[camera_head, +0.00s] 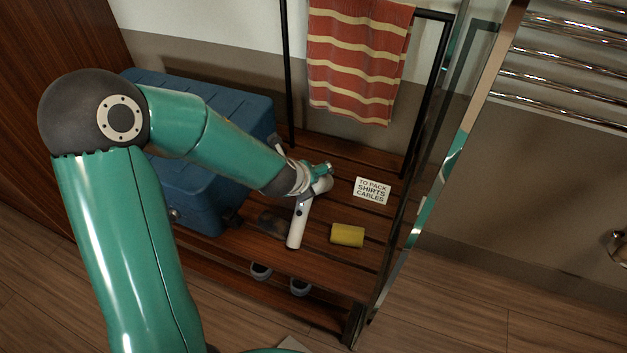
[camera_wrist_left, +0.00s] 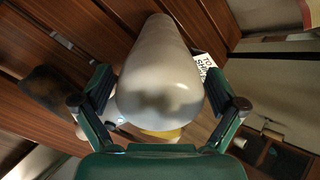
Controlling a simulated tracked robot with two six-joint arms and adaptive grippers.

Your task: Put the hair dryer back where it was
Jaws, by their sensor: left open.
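The white hair dryer (camera_head: 298,226) is at the wooden slatted bench (camera_head: 345,270), its handle pointing toward the bench's front edge. My left gripper (camera_head: 308,176) is at the dryer's barrel and partly hides it. In the left wrist view the pale barrel of the hair dryer (camera_wrist_left: 160,75) fills the space between the two fingers of my left gripper (camera_wrist_left: 160,88). The fingers are open, one on each side of it. Whether either finger touches the barrel cannot be told. My right gripper is not in view.
A white card reading "TO PACK SHIRTS CABLES" (camera_head: 371,190) and a yellow block (camera_head: 347,235) are right of the dryer. A dark object (camera_head: 272,222) lies left of it, near a blue case (camera_head: 195,195). A striped towel (camera_head: 360,62) hangs behind; a glass panel edge (camera_head: 455,150) stands right.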

